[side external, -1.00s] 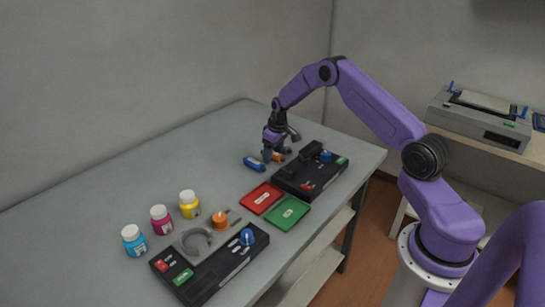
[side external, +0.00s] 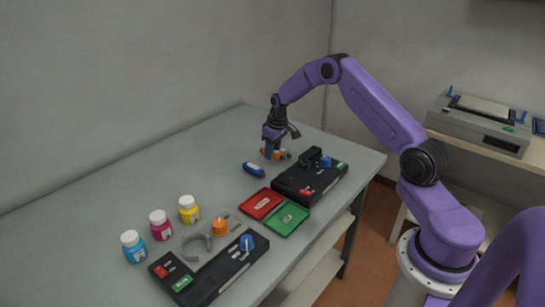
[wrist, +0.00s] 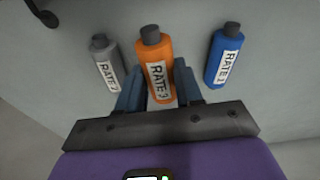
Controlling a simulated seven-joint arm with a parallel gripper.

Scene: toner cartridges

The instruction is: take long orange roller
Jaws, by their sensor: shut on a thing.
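The orange roller (wrist: 155,58) is a cylinder with a dark cap and a white label that reads like "RATE 3". In the wrist view it lies between the two blue fingers of my gripper (wrist: 157,88), which is shut on it. In the side view my gripper (side external: 272,148) points down at the far part of the table, with the orange roller (side external: 277,155) showing at its fingertips. Whether the roller touches the table is hard to tell. A grey roller (wrist: 106,62) is to its left and a blue roller (wrist: 225,55) to its right in the wrist view.
A black cartridge (side external: 300,184) is to the right, with red (side external: 262,203) and green (side external: 289,218) trays in front. Another cartridge (side external: 215,270) and several bottles stand nearer. The table's left side is clear.

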